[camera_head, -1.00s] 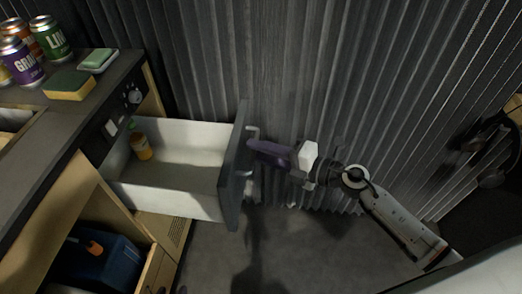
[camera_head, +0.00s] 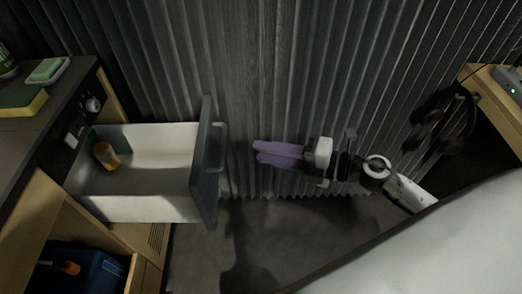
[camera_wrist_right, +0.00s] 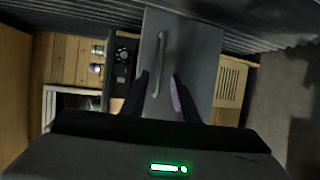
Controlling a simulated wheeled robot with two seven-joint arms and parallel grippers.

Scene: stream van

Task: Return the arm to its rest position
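My right gripper (camera_head: 254,150) has purple fingers and hangs in the air to the right of the open drawer (camera_head: 207,165), in front of the corrugated wall. Its fingertips are apart from the drawer handle (camera_head: 219,148). In the right wrist view the two fingers (camera_wrist_right: 160,84) stand apart with nothing between them, and the drawer front (camera_wrist_right: 202,62) and its handle (camera_wrist_right: 160,62) show beyond. My left gripper is in neither view.
A bottle with an orange label (camera_head: 106,156) lies tilted in the drawer. A sponge (camera_head: 22,101) and a green-topped dish (camera_head: 47,71) rest on the counter at left. A dark blue box (camera_head: 85,270) sits in the lower compartment. A wooden-edged surface (camera_head: 490,75) is at upper right.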

